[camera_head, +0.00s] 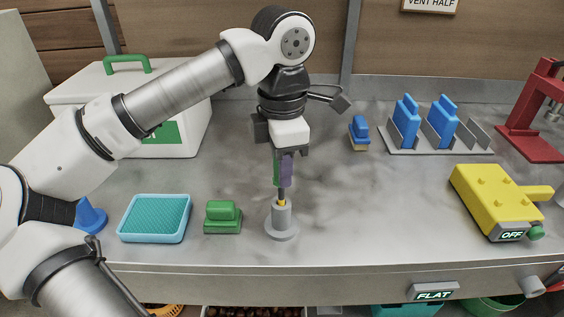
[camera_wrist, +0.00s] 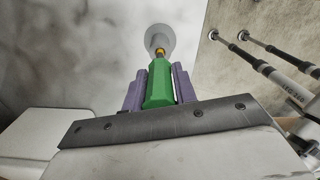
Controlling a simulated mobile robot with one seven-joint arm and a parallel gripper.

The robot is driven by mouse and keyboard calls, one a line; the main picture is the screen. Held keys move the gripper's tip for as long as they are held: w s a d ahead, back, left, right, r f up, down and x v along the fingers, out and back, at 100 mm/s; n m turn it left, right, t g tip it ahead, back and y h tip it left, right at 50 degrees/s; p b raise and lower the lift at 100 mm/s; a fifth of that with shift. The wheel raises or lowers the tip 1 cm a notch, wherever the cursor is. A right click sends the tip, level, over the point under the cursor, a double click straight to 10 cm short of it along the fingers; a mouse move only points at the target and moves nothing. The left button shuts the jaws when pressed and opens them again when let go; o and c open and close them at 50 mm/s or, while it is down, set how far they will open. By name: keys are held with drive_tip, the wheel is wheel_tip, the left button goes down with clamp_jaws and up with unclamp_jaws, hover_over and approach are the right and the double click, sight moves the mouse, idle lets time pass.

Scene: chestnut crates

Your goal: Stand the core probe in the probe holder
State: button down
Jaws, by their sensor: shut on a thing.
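My gripper (camera_head: 282,172) points straight down over the middle of the bench, with its purple fingers shut on the green handle of the core probe (camera_head: 281,194). The probe is upright, its dark shaft and yellow band below the fingers. The grey probe holder (camera_head: 282,230), a round base with a short upright tube, stands directly beneath. The yellow band is at the tube's mouth; I cannot tell how far the tip is inside. In the wrist view the green handle of the probe (camera_wrist: 159,85) lies between the fingers, in line with the pale holder (camera_wrist: 159,38).
A green block (camera_head: 223,217) and a blue tray (camera_head: 154,218) stand left of the holder. A yellow device reading OFF (camera_head: 497,197) is at right. A grey rack (camera_head: 440,150) with blue pieces and a blue-and-tan brush (camera_head: 359,133) are behind. Bench right of the holder is clear.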

drive_tip(key=shift+f+b, duration=2.1)
drive_tip(key=shift+f, duration=0.6)
drive_tip(key=c, duration=1)
unclamp_jaws()
drive_tip(key=shift+r, duration=0.1)
drive_tip(key=shift+c, duration=0.2)
wheel_tip(320, 180, up, 14)
drive_tip(key=shift+f+p, duration=0.1)
drive_tip(key=shift+p, duration=0.35)
